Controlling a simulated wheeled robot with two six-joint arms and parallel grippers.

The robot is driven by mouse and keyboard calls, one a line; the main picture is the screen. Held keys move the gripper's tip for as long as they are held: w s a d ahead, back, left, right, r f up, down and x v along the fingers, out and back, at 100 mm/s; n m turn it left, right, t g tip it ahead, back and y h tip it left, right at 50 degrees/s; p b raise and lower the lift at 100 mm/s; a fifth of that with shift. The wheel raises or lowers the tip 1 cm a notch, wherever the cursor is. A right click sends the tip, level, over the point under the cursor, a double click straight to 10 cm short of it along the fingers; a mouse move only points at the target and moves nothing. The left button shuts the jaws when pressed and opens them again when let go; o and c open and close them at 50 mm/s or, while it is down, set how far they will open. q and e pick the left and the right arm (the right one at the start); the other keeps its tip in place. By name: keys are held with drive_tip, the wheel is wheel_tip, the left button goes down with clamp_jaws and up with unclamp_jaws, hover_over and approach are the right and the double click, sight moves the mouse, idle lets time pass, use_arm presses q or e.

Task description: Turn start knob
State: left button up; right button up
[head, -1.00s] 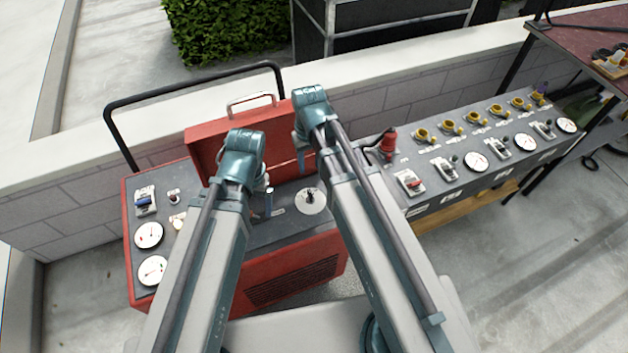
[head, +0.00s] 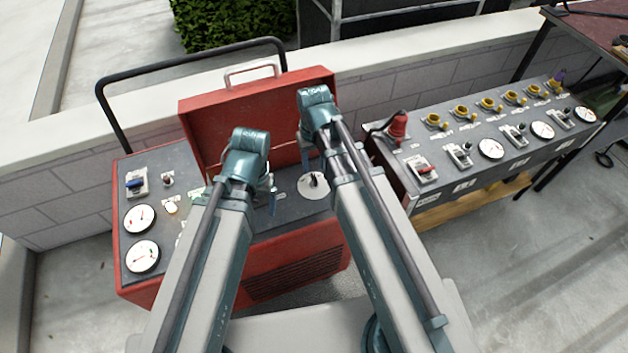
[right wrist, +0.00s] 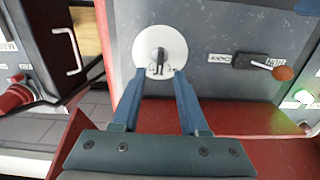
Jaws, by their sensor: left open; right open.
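A black knob (head: 316,180) sits on a round white plate on the dark top panel of the red generator (head: 297,265). It shows more closely in the right wrist view (right wrist: 159,56), with small markings too fine to read. My right gripper (right wrist: 160,74) is open, its two fingertips over the plate's near edge, one on each side of the knob's line. The fingers look empty, and I cannot tell whether they touch the plate. In the head view my right wrist partly hides its own fingers. My left gripper (head: 271,192) is open and empty above the panel, left of the knob.
The raised red lid (head: 235,115) stands behind the panel. A lever with an orange ball (right wrist: 283,73) and a green lit button (right wrist: 303,97) sit beside the knob. A grey control box (head: 480,150) with a red plug (head: 398,127) stands to the right.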

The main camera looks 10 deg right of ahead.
sight(314, 176)
use_arm(q)
wheel_tip(314, 176, down, 5)
drive_tip(key=b, duration=0.3)
drive_tip(key=shift+b, duration=0.4)
use_arm(e)
wheel_tip(314, 176, down, 5)
drive_tip(key=shift+r, duration=0.1)
use_arm(q)
drive_tip(key=shift+r, duration=0.1)
use_arm(e)
clamp_jaws()
